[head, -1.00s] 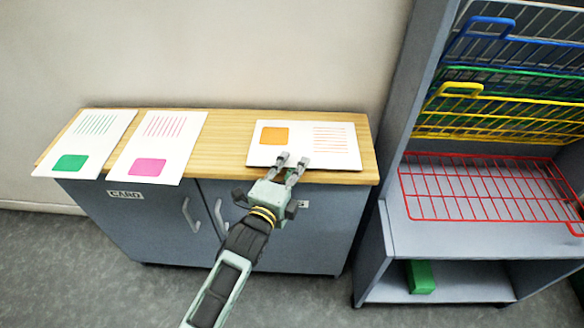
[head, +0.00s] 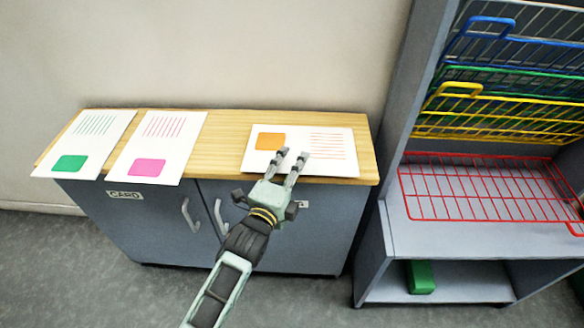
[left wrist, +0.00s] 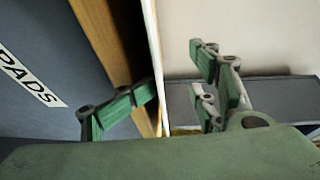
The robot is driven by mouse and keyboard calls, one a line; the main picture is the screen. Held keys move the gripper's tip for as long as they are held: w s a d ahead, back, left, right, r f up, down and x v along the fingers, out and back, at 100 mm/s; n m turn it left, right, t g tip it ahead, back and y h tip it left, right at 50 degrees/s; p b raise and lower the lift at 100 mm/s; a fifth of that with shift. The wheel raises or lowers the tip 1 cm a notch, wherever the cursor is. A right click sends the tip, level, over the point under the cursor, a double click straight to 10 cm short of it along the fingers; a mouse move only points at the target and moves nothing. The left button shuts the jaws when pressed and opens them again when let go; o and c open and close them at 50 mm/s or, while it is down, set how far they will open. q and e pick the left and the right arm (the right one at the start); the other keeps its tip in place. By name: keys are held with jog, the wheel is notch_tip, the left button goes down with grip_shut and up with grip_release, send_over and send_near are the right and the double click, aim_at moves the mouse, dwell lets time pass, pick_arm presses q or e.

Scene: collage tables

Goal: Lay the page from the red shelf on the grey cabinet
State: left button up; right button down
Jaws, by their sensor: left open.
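The page with an orange block and red lines (head: 335,167) lies on the wooden top of the grey cabinet (head: 160,225), at its right end. My left gripper (head: 293,155) is open at the page's front edge, and its fingers overlap the page in the head view. In the left wrist view a thin white page edge (left wrist: 154,60) runs between the spread fingers (left wrist: 168,93). I cannot tell whether either finger touches it. The red wire shelf (head: 480,190) is empty. My right gripper is not in view.
Two other pages, one with a green block (head: 90,140) and one with a pink block (head: 160,145), lie on the cabinet's left half. Blue, green and yellow wire shelves (head: 490,95) sit above the red one. A green box (head: 420,277) stands in the lower shelf.

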pick_arm(q)
jog(key=shift+f, duration=0.2)
jog(key=shift+f+b, duration=0.7)
jog(key=shift+f, duration=0.25)
jog(key=s+p, duration=0.3)
jog(key=s, duration=0.6)
jog(key=shift+r+p, duration=0.15)
jog(key=shift+p, duration=0.2)
jog(key=shift+r, duration=0.1)
jog(key=s+r+p, duration=0.2)
jog(key=r+p, duration=0.1)
jog(key=s+r+p, duration=0.1)
jog(key=p, duration=0.1)
jog(key=shift+r, duration=0.4)
